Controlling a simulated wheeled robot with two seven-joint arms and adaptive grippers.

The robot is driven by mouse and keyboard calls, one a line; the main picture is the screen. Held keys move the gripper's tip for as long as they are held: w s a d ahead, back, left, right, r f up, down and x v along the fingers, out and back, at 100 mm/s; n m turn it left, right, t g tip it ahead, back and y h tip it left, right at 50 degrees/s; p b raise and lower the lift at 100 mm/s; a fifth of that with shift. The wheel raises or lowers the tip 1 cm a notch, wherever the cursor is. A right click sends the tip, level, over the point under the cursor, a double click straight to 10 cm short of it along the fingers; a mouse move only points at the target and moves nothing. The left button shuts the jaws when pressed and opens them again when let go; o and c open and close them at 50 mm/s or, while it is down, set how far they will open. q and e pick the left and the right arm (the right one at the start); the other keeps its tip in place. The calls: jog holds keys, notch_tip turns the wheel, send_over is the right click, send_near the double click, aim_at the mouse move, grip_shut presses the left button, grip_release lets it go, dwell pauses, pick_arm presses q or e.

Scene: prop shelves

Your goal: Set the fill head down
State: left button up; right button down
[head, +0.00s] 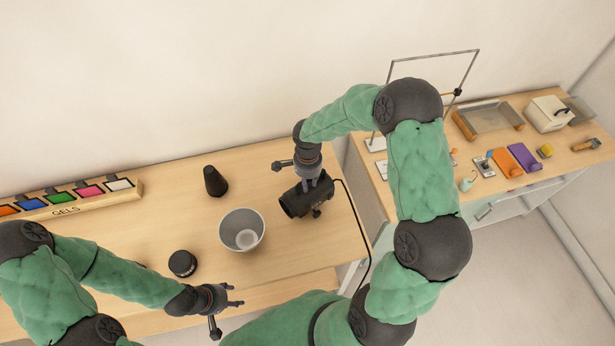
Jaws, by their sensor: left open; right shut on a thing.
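The fill head, a black lamp body (295,203) with a cable running from it, is at the right part of the near table. My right gripper (316,184) is shut on its top from above. I cannot tell whether the head touches the table or hangs just above it. My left gripper (236,295) is open and empty, over the table's front edge. It is apart from the fill head, in front of the silver bowl.
A silver bowl-shaped reflector (241,238) stands left of the fill head. A black cone (214,181) and a round black piece (182,263) stand further left. A gels rack (75,203) lies at the back left. A second table (546,180) holds a tray, blocks and tools.

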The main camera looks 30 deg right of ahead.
jog(key=shift+w, duration=0.1)
jog(key=c, duration=1)
grip_release()
jog(key=shift+r, duration=0.25)
notch_tip(320, 180, up, 12)
jog(key=shift+f, duration=0.15)
